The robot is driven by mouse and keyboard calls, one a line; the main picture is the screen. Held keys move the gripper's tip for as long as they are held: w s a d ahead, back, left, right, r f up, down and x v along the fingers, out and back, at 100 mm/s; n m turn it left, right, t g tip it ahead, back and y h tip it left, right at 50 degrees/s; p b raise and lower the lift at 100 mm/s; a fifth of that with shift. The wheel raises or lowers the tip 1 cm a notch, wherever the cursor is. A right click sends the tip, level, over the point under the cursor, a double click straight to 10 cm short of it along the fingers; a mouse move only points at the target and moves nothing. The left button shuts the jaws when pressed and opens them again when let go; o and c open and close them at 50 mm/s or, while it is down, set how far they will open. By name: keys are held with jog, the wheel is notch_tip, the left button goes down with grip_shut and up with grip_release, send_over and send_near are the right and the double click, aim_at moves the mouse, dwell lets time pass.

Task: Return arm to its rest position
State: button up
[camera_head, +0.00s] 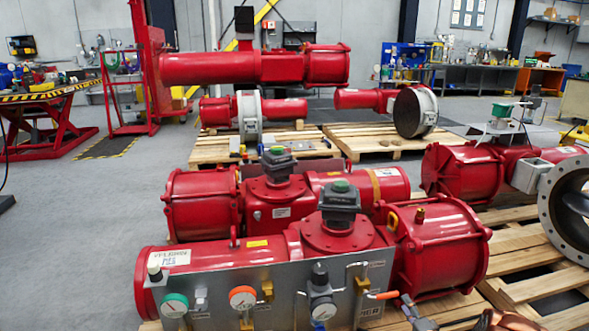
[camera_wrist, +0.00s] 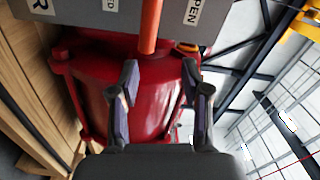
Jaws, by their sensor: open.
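My gripper (camera_wrist: 161,66) is open and empty in the wrist view, its two dark fingers spread apart. An orange lever handle (camera_wrist: 150,25) points toward the gap between the fingertips, and I see no contact. In the head view, my gripper (camera_head: 408,305) shows at the bottom, just right of the orange lever handle (camera_head: 382,295). The handle is at the right end of the grey control panel (camera_head: 270,288) on the front red valve actuator (camera_head: 440,245). Most of my arm is outside the head view.
A second red actuator (camera_head: 203,200) lies behind the front one. Another red actuator (camera_head: 470,172) with a round valve flange (camera_head: 553,210) lies to the right on a wooden pallet (camera_head: 525,290). More actuators stand behind. Grey floor (camera_head: 75,240) is clear at left.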

notch_tip(320, 180, up, 22)
jog(key=n+g+h+p, duration=0.45)
jog(key=g+p, duration=0.25)
jog(key=p, duration=0.2)
jog(key=s+a+r+n+g+p, duration=0.25)
jog(key=s+r+p, duration=0.25)
jog(key=s+r, duration=0.45)
jog(key=s+a+r+n+g+p, duration=0.2)
jog(key=s+a+r, duration=0.4)
jog(key=s, duration=0.8)
jog(key=s+a+r+n+g+y+p, duration=0.1)
jog(key=s+a+r+g+p, duration=0.4)
jog(key=s+r, duration=0.6)
jog(key=s+a+r+n+g+p, duration=0.3)
jog(key=s+a+r+p, duration=0.2)
jog(key=s, duration=1.3)
notch_tip(320, 180, up, 4)
jog(key=shift+a+r+p, duration=0.15)
jog(key=shift+a+p, duration=0.2)
jog(key=shift+a, duration=0.9)
jog(key=shift+g, duration=0.25)
jog(key=shift+c, duration=0.5)
jog(key=shift+d, duration=0.1)
